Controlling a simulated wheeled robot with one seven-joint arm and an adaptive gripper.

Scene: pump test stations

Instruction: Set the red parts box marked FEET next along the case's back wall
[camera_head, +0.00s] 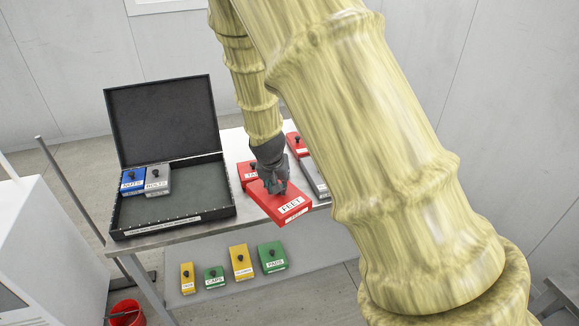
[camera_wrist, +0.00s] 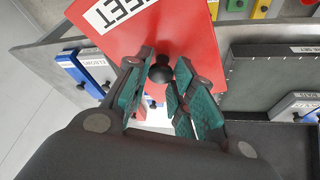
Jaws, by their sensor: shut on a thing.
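The red parts box marked FEET (camera_head: 287,205) hangs from my gripper (camera_head: 277,188), over the table's front edge and right of the case. In the wrist view the red box (camera_wrist: 190,32) fills the top middle, with its black knob (camera_wrist: 160,72) between my gripper's green-padded fingers (camera_wrist: 163,92). The black case (camera_head: 172,212) stands open on the table with its lid (camera_head: 162,118) up at the back. A blue box (camera_head: 132,180) and a grey box (camera_head: 157,181) marked BOLTS stand side by side at the back left inside it. The case floor to their right is bare.
Other red boxes (camera_head: 248,169) and a grey box (camera_head: 318,180) stand on the table behind and right of the held box. A lower shelf (camera_head: 220,290) holds yellow and green boxes (camera_head: 272,257). A red bucket (camera_head: 126,313) is on the floor.

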